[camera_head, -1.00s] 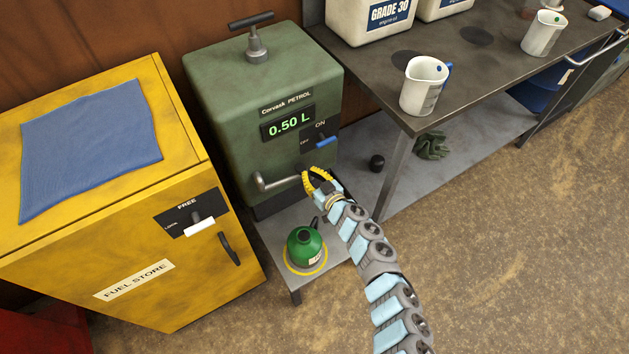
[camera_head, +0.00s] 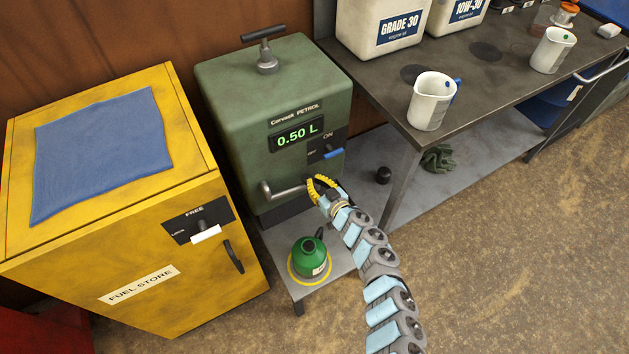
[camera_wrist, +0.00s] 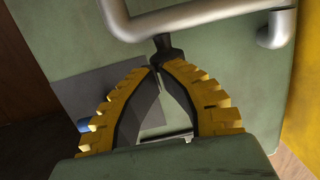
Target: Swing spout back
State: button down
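The spout (camera_head: 285,190) is a grey metal pipe on the front of the green petrol pump (camera_head: 240,110), and it points right across the pump's lower front. In the wrist view the spout (camera_wrist: 205,14) crosses the top, with a short black knob (camera_wrist: 168,46) on it. My gripper (camera_head: 318,187) is at the spout's right end. In the wrist view the yellow fingers of my gripper (camera_wrist: 156,68) come together at the black knob and look shut on its end. The exact contact is partly hidden by the fingertips.
A green can (camera_head: 311,258) stands on a low grey stand below the spout. The yellow fuel store (camera_head: 140,245) stands at left. A workbench (camera_head: 400,112) with a white jug (camera_head: 430,103) is at right. The floor in front is clear.

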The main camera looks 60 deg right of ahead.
jog(key=shift+w+d+r+y+p, duration=0.2)
jog(key=shift+d+y+p, duration=0.1)
jog(key=shift+p, duration=0.2)
jog(key=shift+w, duration=0.1)
jog(key=shift+w+d+f, duration=0.1)
jog(key=shift+w+d, duration=0.15)
jog(key=shift+d, duration=0.05)
jog(key=shift+p, duration=0.35)
jog(key=p+v, duration=0.6)
jog(key=v, duration=0.8)
jog(key=shift+s+d+f, duration=0.2)
jog(key=shift+s+d, duration=0.05)
jog(key=shift+d, duration=0.05)
